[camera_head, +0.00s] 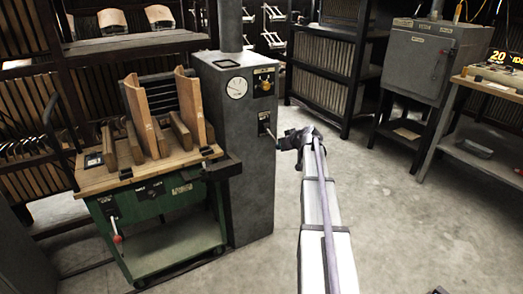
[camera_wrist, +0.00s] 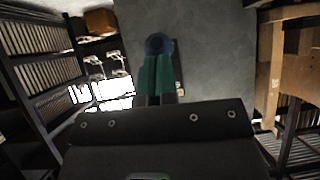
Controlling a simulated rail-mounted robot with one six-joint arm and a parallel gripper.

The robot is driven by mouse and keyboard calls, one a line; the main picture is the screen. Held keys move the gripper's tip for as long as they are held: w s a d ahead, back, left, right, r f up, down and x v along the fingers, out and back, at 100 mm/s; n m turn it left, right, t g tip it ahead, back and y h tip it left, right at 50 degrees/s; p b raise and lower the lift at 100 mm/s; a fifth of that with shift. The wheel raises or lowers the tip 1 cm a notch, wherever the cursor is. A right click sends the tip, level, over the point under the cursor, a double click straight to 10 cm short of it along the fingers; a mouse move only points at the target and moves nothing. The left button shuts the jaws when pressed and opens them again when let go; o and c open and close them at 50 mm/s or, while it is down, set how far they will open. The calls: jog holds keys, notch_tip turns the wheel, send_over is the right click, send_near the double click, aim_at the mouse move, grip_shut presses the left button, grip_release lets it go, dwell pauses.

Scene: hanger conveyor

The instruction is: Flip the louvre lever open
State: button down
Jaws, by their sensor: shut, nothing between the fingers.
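A grey cabinet (camera_head: 247,165) stands left of my arm. On its right-hand face is a small plate (camera_head: 264,122) with a thin lever (camera_head: 271,134) slanting down to the right, which seems to be the louvre lever. My gripper (camera_head: 281,144) is at the end of this lever, close to or touching it; contact cannot be told. In the wrist view my gripper's green fingers (camera_wrist: 157,75) are together, with a dark blue round shape (camera_wrist: 159,44) at their tips. The grey cabinet face (camera_wrist: 210,50) is behind them. The lever is mostly hidden there.
A round gauge (camera_head: 236,87) and a panel with a yellow part (camera_head: 265,83) sit above the lever. A green cart (camera_head: 160,215) with a wooden top and upright boards stands left of the cabinet. Racks and a bench (camera_head: 490,150) are right. The floor (camera_head: 420,240) between is clear.

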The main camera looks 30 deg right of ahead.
jog(key=shift+w+d+f+b, duration=0.1)
jog(key=shift+d+f+b, duration=0.1)
jog(key=shift+f+b, duration=0.8)
jog(key=shift+f, duration=0.2)
jog(key=shift+r, duration=0.1)
jog(key=f+p+v, duration=0.1)
jog(key=p+v, duration=0.5)
jog(key=v, duration=0.7)
jog(key=shift+s+d+p, duration=0.25)
jog(key=shift+s+p, duration=0.15)
jog(key=shift+s, duration=0.15)
